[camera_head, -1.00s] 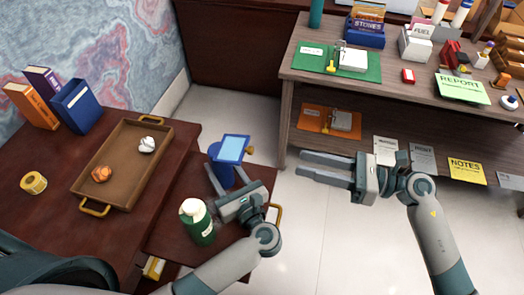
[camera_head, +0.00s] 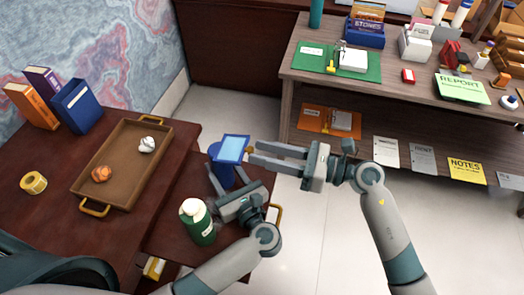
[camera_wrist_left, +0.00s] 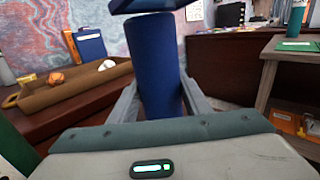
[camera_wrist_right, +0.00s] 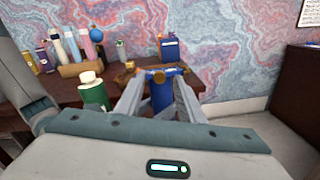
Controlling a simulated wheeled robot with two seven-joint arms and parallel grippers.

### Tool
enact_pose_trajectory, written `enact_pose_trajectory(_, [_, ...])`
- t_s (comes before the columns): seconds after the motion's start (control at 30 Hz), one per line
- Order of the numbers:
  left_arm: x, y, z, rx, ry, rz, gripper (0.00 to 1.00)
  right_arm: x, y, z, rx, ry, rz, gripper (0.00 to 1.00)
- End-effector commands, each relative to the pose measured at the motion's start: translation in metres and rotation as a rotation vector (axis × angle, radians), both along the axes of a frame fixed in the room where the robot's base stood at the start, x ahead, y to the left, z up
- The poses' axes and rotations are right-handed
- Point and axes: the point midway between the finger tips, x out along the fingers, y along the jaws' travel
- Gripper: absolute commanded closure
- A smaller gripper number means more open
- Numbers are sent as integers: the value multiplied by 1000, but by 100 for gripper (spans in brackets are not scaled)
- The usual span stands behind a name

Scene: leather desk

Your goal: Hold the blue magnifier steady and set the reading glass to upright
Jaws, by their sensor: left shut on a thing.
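The blue magnifier (camera_head: 221,173) stands on the dark wood desk, its blue column upright. Its reading glass (camera_head: 232,149), a pale blue pane in a dark blue frame, lies tilted on top, face up. A brass knob (camera_wrist_right: 158,76) sits at its side. My left gripper (camera_head: 226,172) is shut on the column, which fills the space between the fingers in the left wrist view (camera_wrist_left: 155,65). My right gripper (camera_head: 255,153) is open, its fingertips at the knob. The right wrist view shows the knob between the spread fingers; contact cannot be told.
A green bottle (camera_head: 197,222) stands close beside my left gripper. A brown tray (camera_head: 118,190) holding crumpled paper balls is to the left, with books (camera_head: 75,107) behind and a tape roll (camera_head: 33,183) nearby. A shelf table (camera_head: 400,95) stands right, across open floor.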

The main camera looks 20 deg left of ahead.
Motion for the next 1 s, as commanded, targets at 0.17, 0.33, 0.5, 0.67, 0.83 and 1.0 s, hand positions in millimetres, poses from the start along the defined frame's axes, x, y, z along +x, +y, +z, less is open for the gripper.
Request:
enact_pose_trajectory(0.17, [0,0,-1,0,1,0,89,0,9,0,0,0,0,65])
enact_pose_trajectory(0.33, [0,0,-1,0,1,0,89,0,10,0,0,0,0,65])
enact_pose_trajectory(0.5, [0,0,-1,0,1,0,89,0,9,0,0,0,0,79])
enact_pose_trajectory(0.67, [0,0,-1,0,1,0,89,0,9,0,0,0,0,100])
enact_pose_trajectory(0.83, [0,0,-1,0,1,0,89,0,9,0,-3,-1,0,100])
enact_pose_trajectory(1.0, [0,0,-1,0,1,1,89,1,9,3,-27,-2,2,100])
